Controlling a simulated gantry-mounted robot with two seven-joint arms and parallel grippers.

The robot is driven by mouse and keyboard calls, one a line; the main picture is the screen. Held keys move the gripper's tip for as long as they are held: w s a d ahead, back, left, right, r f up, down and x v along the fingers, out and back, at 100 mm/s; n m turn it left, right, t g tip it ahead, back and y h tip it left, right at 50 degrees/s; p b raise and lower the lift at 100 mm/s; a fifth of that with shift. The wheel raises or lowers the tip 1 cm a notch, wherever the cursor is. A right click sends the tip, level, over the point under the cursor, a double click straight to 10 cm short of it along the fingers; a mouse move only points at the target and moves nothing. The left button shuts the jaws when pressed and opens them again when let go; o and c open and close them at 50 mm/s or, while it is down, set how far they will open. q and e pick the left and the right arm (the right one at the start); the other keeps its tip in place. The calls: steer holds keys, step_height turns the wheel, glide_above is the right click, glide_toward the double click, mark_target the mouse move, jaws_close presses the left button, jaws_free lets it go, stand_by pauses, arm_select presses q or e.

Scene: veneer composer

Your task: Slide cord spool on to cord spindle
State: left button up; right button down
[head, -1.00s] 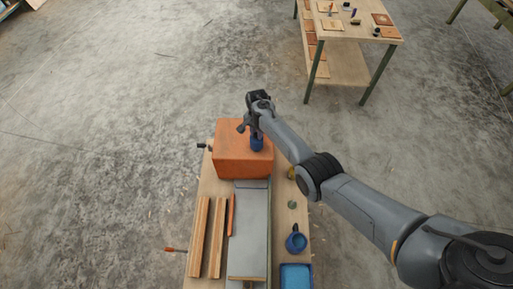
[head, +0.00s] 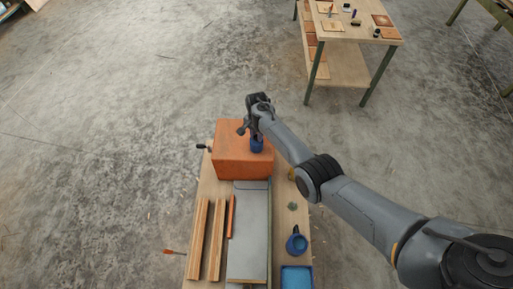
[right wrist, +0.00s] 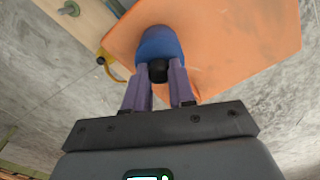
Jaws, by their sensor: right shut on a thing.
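The blue cord spool (head: 257,145) is held by my right gripper (head: 256,134) over the orange box-shaped body (head: 232,164) at the far end of the bench. In the right wrist view, the blue spool (right wrist: 158,43) sits at the tips of my right gripper (right wrist: 160,72), with a black round part (right wrist: 158,71) between the two fingers. The orange surface (right wrist: 235,35) lies right behind the spool. I cannot make out the cord spindle, nor whether the spool touches it. My left gripper is not in view.
The narrow bench carries a grey metal plate (head: 250,222), wooden strips (head: 215,240), an orange bar (head: 231,216), a blue cup (head: 297,243) and a blue tray (head: 297,279). A second table (head: 352,28) stands apart at the back right. The concrete floor around is open.

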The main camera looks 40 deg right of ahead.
stand_by(0.3)
steer(key=c, duration=0.9)
jaws_free()
steer(key=shift+f, duration=0.1)
steer(key=shift+o, duration=0.2)
